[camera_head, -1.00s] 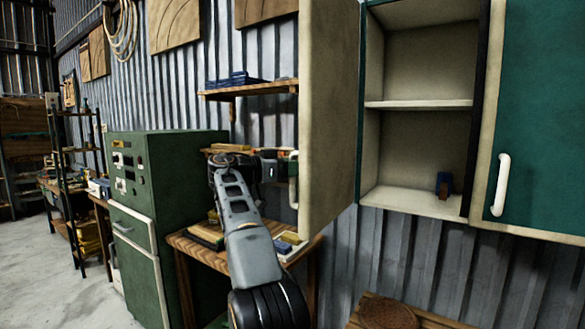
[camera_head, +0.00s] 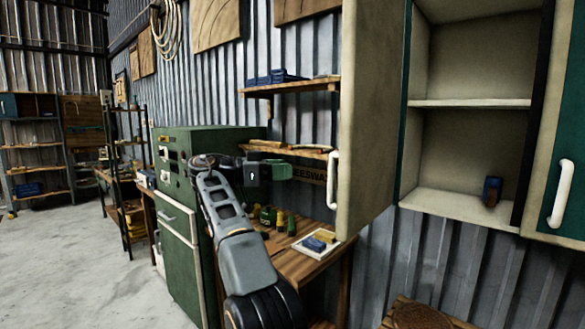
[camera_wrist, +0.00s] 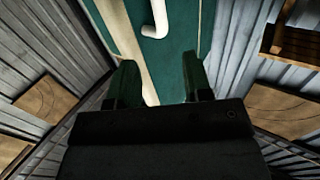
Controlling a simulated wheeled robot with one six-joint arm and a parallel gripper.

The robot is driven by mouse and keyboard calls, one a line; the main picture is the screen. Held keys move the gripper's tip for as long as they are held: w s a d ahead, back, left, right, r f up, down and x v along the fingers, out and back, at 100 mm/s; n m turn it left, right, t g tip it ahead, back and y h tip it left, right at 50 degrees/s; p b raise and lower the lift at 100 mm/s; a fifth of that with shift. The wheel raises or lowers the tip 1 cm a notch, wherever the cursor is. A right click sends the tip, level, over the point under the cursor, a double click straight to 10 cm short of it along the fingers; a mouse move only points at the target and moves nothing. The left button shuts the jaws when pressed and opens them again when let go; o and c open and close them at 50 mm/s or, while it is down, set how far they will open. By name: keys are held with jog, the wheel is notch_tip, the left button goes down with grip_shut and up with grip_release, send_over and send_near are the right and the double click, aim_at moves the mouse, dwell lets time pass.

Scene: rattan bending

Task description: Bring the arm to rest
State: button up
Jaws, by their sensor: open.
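My gripper (camera_head: 280,171) is in front of the wall shelves, to the left of the open cabinet door, with its green fingers pointing right. The wrist view shows the two green fingers (camera_wrist: 160,85) apart with nothing between them. Beyond them in that view are a green door panel (camera_wrist: 176,60) and a white handle (camera_wrist: 155,18). My arm reaches up from the bottom of the head view and is bent at the wrist.
The open cabinet door (camera_head: 368,120) stands out close to the right of my gripper. A blue item (camera_head: 492,191) sits on the cabinet's bottom shelf. A green metal cabinet (camera_head: 185,225) stands left of my arm. A wooden bench (camera_head: 300,268) is below. Open floor (camera_head: 85,265) lies to the left.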

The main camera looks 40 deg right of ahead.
jog(key=shift+w+a, duration=0.1)
jog(key=shift+a, duration=0.05)
dwell(0.5)
jog(key=w+f+n+t+y, duration=0.2)
jog(key=w+f+n+t, duration=0.5)
jog(key=f+n, duration=0.55)
jog(key=s+a+f+n+y, duration=0.2)
jog(key=a+f+n+y, duration=0.1)
jog(key=f+n+y, duration=0.3)
jog(key=s+a+f+n+t+y+p, duration=0.1)
jog(key=s+a+f+n+y+p, duration=0.4)
jog(key=s+a+f, duration=0.7)
jog(key=s+a+m+t+y, duration=0.1)
jog(key=s+a+y, duration=0.3)
jog(key=s, duration=0.9)
jog(key=shift+s+f, duration=0.35)
